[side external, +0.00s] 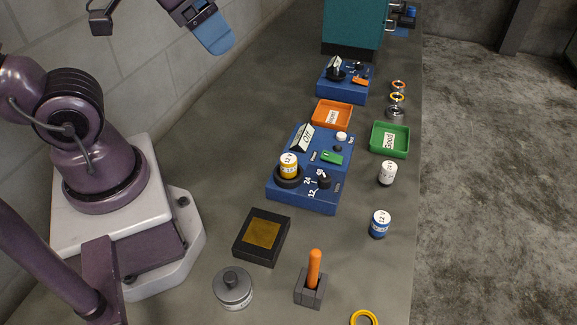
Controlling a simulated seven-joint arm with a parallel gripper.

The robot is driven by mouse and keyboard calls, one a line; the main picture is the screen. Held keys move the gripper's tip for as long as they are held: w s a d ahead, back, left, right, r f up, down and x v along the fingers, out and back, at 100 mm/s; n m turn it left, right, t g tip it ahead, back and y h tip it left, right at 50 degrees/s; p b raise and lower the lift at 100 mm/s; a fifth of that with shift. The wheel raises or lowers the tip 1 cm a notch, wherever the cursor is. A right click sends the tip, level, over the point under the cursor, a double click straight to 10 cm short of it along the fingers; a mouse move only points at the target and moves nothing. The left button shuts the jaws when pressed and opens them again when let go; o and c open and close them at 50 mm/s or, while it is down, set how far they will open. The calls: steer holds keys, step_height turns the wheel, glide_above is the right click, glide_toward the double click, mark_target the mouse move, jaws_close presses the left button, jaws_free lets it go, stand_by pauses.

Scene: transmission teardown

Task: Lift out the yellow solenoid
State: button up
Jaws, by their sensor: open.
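The yellow solenoid (289,167), a small cylinder with a white label on top, stands upright in a round black socket (289,182). The socket is on the left part of a blue test box (303,200) with a dial (323,179) marked 12 and 24. My gripper (214,33) is at the top of the view, high up and well away from the solenoid. Its blue finger shows from the side, the jaws are open, and I see nothing held. The solenoid's lower end is hidden in the socket.
A white cylinder (387,173) and a blue cylinder (380,223) stand right of the box. Behind are a blue meter box (318,150), an orange tray (332,113) and a green tray (390,138). An orange-handled tool (314,268) stands upright in front. The bench's left middle is clear.

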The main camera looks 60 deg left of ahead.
steer(key=m+g, duration=0.6)
steer(key=m, duration=1)
glide_above(289, 159)
step_height(289, 159, down, 16)
step_height(289, 159, down, 8)
steer(key=shift+s+a+f, duration=0.1)
step_height(289, 159, down, 5)
steer(key=shift+r, duration=0.1)
